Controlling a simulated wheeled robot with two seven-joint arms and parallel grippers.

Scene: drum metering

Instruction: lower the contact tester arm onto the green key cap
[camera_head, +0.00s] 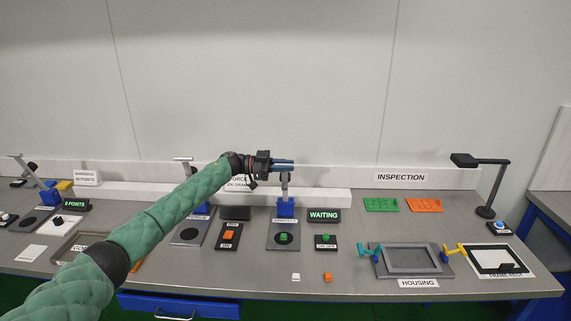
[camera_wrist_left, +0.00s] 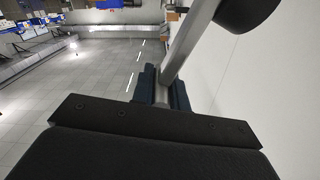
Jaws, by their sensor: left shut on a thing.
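The contact tester has a blue post (camera_head: 286,208) on a grey plate (camera_head: 271,244), and its grey arm (camera_head: 285,178) is raised above the post. The green key cap (camera_head: 283,238) sits on the dark round pad at the front of that plate, uncovered. My left gripper (camera_head: 286,165) is at the raised arm, well above the cap. In the left wrist view the blue fingers (camera_wrist_left: 162,90) are shut on the grey bar of the tester arm (camera_wrist_left: 188,45), with a black round part (camera_wrist_left: 248,12) at upper right. My right gripper is not in view.
A display (camera_head: 324,215) right of the tester reads WAITING. Below it is a switch box with a green button (camera_head: 326,239). Another switch box with an orange button (camera_head: 229,235) is left. White and orange caps (camera_head: 327,277) lie in front. The housing fixture (camera_head: 410,260) stands right.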

